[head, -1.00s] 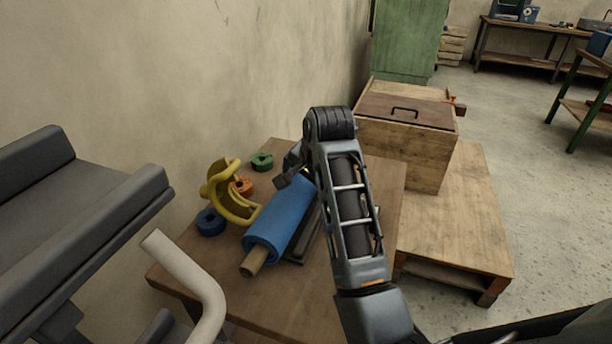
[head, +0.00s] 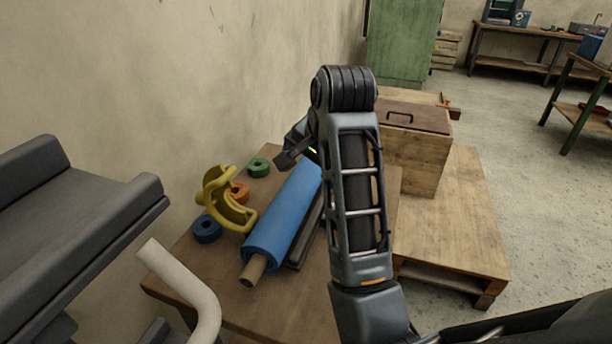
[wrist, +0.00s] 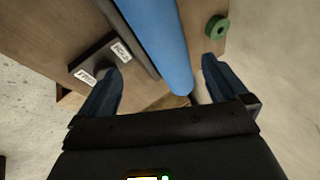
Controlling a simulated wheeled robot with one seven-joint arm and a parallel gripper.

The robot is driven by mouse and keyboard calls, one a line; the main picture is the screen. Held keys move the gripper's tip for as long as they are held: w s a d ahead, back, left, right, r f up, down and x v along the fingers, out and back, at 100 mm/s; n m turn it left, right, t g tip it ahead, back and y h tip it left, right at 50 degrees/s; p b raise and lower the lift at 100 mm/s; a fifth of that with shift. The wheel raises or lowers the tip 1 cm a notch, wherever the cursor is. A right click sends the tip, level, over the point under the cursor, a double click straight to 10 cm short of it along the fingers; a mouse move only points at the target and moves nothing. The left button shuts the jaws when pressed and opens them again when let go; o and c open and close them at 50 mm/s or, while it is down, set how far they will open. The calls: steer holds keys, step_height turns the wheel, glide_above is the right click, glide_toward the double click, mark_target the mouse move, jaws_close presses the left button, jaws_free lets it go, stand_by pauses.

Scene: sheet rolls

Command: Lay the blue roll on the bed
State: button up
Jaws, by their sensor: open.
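The blue roll (head: 284,217) lies on the wooden table beside a dark flat bar, a brown core sticking out of its near end. Its far end is hidden behind my arm. My gripper (head: 293,150) is above the roll's far end, open and holding nothing. In the wrist view, my gripper (wrist: 163,64) has its two fingers wide apart, with the blue roll (wrist: 160,40) showing between and beyond them. I cannot tell for sure which thing is the bed; a grey machine (head: 75,205) with flat ledges stands at the left.
A yellow curved piece (head: 225,200) and blue, orange and green (head: 258,167) small rolls lie left of the blue roll. A wooden box (head: 420,150) stands on a pallet at right. The wall is close behind the table.

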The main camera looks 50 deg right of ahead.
steer(key=shift+p+v, duration=0.35)
steer(key=shift+v, duration=0.75)
steer(key=s+f+n+t+h, duration=0.3)
steer(key=s+f+n, duration=0.2)
steer(key=f+n, duration=0.3)
steer(key=s+a+f+n+t, duration=0.1)
steer(key=s+a, duration=0.1)
steer(key=s, duration=0.1)
steer(key=s+a+f+n+t+y, duration=0.1)
steer(key=s+a+f+n, duration=0.1)
steer(key=s+a+f+n+t+y, duration=0.1)
steer(key=s+a+f, duration=0.1)
steer(key=s+a, duration=0.1)
steer(key=shift+s+n, duration=0.3)
steer(key=s+a+n+y, duration=0.1)
steer(key=s+a, duration=0.1)
steer(key=s, duration=0.1)
steer(key=s+a+n+t, duration=0.1)
steer(key=s+a, duration=0.2)
steer(key=s, duration=0.1)
steer(key=s+a+r+n+t+y, duration=0.1)
steer(key=s+a, duration=0.2)
steer(key=shift+s+r+y, duration=0.1)
steer(key=shift+s+y, duration=0.05)
steer(key=shift+y, duration=0.15)
steer(key=s+a+r+n+t+y, duration=0.1)
steer(key=s+a+r, duration=0.4)
steer(key=s, duration=0.3)
steer(key=shift+r+t, duration=0.25)
steer(key=shift+t, duration=0.05)
